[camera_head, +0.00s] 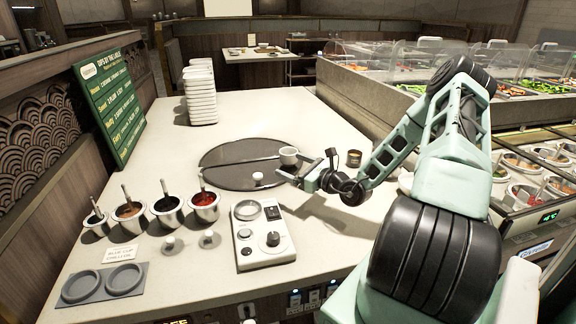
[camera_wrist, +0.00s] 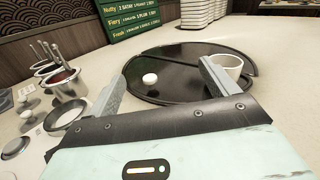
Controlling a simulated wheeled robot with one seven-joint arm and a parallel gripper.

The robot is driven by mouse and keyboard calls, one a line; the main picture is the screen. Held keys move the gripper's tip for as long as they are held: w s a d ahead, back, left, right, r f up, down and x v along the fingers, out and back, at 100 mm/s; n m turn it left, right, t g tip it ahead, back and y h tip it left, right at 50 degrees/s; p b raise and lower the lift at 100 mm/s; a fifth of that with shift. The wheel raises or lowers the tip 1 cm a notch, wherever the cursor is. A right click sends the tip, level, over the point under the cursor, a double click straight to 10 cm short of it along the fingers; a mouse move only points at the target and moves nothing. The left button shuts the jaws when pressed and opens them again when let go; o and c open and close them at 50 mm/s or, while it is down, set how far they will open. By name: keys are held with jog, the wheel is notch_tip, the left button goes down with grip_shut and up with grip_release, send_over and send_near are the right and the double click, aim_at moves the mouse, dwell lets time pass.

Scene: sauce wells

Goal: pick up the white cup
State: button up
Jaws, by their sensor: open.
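The white cup (camera_head: 288,156) stands upright near the right edge of the round black tray (camera_head: 222,176). In the wrist view the cup (camera_wrist: 229,66) is at the upper right, partly hidden behind the right finger. My gripper (camera_head: 318,166) is just right of the cup in the head view. In the wrist view my gripper (camera_wrist: 165,85) has its two fingers wide apart with nothing between them that it holds. A small white round item (camera_wrist: 150,78) lies on the tray and shows between the fingers, farther off.
Several metal sauce wells (camera_head: 166,209) with ladles stand at the left. A white control box (camera_head: 262,235) is in front of the tray. A stack of white dishes (camera_head: 200,95) and a green menu board (camera_head: 108,100) stand behind. The counter right of the stack is clear.

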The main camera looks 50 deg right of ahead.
jog(key=s+d+f+m+h, duration=0.1)
jog(key=d, duration=0.1)
jog(key=s+d+f+m+h, duration=0.1)
jog(key=d+m+h, duration=0.1)
jog(key=d, duration=0.1)
jog(key=s+d+f+m+h, duration=0.1)
jog(key=d+h, duration=0.1)
jog(key=d, duration=0.1)
jog(key=shift+s+f+m+g, duration=0.15)
jog(key=shift+f+m+g, duration=0.15)
jog(key=shift+f, duration=0.05)
jog(key=p, duration=0.1)
send_near(288, 151)
jog(key=shift+w+a+r+h, duration=0.4)
jog(key=shift+w+a+r, duration=0.3)
jog(key=shift+w+r, duration=0.15)
jog(key=shift+f+p+x, duration=0.15)
jog(key=shift+p+x, duration=0.05)
jog(key=shift+x, duration=1.4)
jog(key=shift+f+p+x, duration=0.15)
jog(key=shift+p+x, duration=0.05)
jog(key=shift+x, duration=1.45)
jog(key=shift+a, duration=0.1)
jog(key=c, duration=1.1)
